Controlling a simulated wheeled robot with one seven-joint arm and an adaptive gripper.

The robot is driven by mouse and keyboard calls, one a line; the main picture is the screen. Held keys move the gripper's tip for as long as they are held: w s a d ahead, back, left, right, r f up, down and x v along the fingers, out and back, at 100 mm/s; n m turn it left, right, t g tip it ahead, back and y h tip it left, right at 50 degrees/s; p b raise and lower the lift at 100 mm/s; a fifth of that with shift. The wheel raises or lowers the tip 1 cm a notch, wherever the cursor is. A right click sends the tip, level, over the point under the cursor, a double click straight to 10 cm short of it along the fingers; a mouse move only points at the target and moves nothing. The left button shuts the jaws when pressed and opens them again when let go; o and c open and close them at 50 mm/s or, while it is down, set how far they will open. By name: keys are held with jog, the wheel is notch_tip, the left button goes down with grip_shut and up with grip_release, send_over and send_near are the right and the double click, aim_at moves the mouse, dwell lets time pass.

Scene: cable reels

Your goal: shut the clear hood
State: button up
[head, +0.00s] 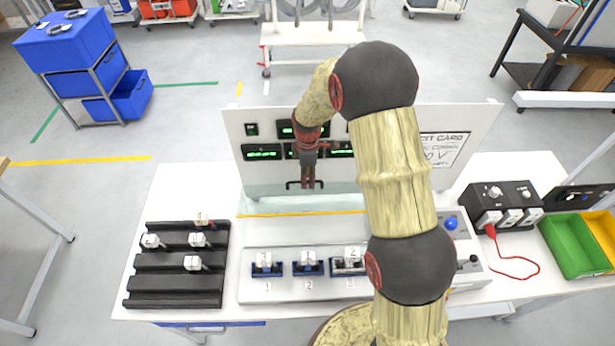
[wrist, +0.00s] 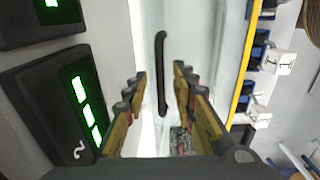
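The clear hood (head: 345,203) is a see-through panel across the test bench, in front of the upright display panel. Its black bar handle (head: 291,184) also shows in the wrist view (wrist: 161,50). My gripper (head: 307,184) points down at the handle. In the wrist view my gripper (wrist: 160,76) has its fingers apart, one on each side of the handle, with gaps visible. A yellow strip (head: 285,214) runs in front of the hood and shows in the wrist view. My arm hides the hood's right part. The hood's exact tilt is hard to tell.
The display panel (head: 236,128) stands close behind my gripper. Numbered blue sockets (head: 309,270) with white pieces sit in front of the hood. A black rack (head: 176,281) stands left; a black power box (head: 503,196) and green bin (head: 574,247) stand right.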

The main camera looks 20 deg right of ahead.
jog(key=shift+c, duration=1.1)
grip_shut()
